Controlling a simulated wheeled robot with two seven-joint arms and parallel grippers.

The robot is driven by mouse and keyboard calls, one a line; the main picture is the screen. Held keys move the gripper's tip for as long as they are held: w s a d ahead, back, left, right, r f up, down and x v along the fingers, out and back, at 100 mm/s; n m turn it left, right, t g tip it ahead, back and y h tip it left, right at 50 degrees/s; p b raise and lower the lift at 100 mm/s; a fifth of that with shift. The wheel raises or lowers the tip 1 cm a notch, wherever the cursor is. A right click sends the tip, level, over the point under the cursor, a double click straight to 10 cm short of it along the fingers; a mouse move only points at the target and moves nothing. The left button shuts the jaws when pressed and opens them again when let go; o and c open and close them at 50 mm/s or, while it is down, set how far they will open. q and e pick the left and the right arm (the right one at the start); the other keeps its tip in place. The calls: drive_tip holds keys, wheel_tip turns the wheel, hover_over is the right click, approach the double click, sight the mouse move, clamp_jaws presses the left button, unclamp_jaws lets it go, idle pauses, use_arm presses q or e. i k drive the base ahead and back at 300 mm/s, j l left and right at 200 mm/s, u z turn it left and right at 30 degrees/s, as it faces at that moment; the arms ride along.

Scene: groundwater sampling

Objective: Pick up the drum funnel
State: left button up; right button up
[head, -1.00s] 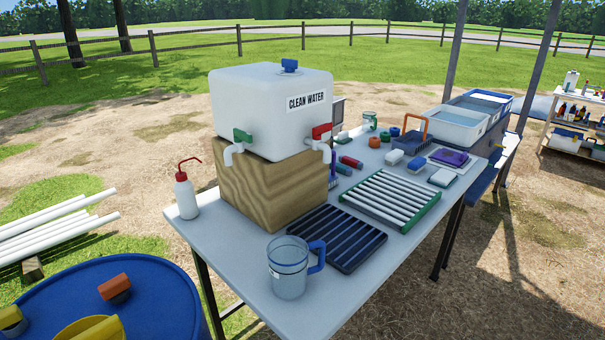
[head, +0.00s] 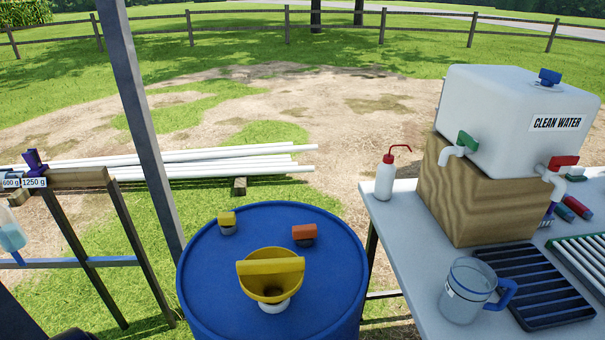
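The yellow drum funnel (head: 268,287) stands on the lid of the blue drum (head: 215,307) at the bottom middle of the head view. It has a wide yellow bowl, a broad yellow bar across its top and a whitish piece at its front foot. Neither gripper can be made out in the head view, so I cannot see whether they are open or shut.
A yellow-topped cap (head: 227,220) and an orange-topped cap (head: 304,234) sit behind the funnel on the drum. The table (head: 392,232) at right holds a clean water tank (head: 500,105), a wash bottle (head: 386,178) and a jug (head: 466,292). A grey post (head: 146,120) rises left of the drum.

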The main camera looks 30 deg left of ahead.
sight(272, 281)
drive_tip(key=u, duration=1.95)
